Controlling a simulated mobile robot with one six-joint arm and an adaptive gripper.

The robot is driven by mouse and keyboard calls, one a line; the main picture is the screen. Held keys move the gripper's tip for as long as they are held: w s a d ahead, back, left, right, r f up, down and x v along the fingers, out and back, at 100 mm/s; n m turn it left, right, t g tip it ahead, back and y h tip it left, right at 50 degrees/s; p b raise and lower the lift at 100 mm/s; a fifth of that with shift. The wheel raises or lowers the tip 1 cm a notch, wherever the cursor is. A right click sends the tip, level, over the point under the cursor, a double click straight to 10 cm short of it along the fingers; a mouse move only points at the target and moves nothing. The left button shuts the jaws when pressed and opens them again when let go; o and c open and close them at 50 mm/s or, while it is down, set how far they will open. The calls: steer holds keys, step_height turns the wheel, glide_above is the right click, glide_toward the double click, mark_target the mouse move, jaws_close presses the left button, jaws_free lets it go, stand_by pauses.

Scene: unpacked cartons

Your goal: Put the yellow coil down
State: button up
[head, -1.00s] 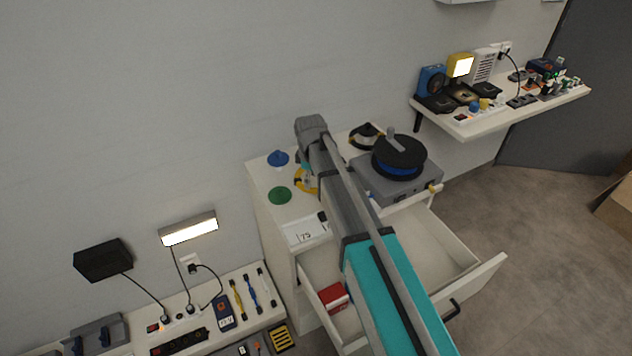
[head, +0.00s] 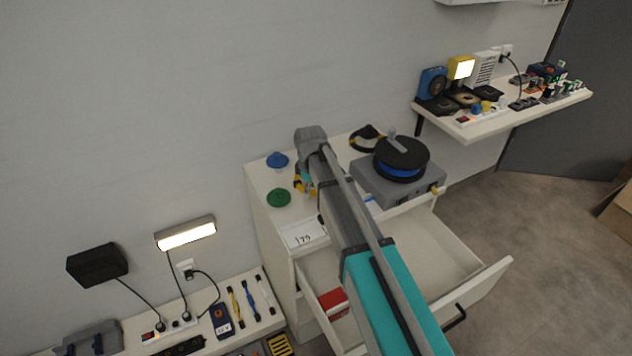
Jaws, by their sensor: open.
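The yellow coil (head: 298,186) shows only as small yellow patches on the white cabinet top, between the blue and green domed pieces. My wrist and gripper cover most of it. My gripper (head: 305,181) is open, pointing down over the coil at the cabinet top. Its fingertips are small and partly hidden, so I cannot tell whether they touch the coil.
A blue domed piece (head: 277,160), a green one (head: 279,197) and a white label card (head: 303,233) are close by. A black coil (head: 367,139) and a cable reel (head: 402,158) stand right. The drawer (head: 486,284) below is open, with a red box (head: 333,301) inside.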

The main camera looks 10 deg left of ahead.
jaws_close()
stand_by(0.3)
steer(key=shift+r, duration=0.25)
steer(key=shift+r+p, duration=0.7)
steer(key=shift+p, duration=0.3)
steer(key=s+d+r+p, duration=0.5)
steer(key=s+r+p, duration=0.6)
steer(key=s, duration=0.2)
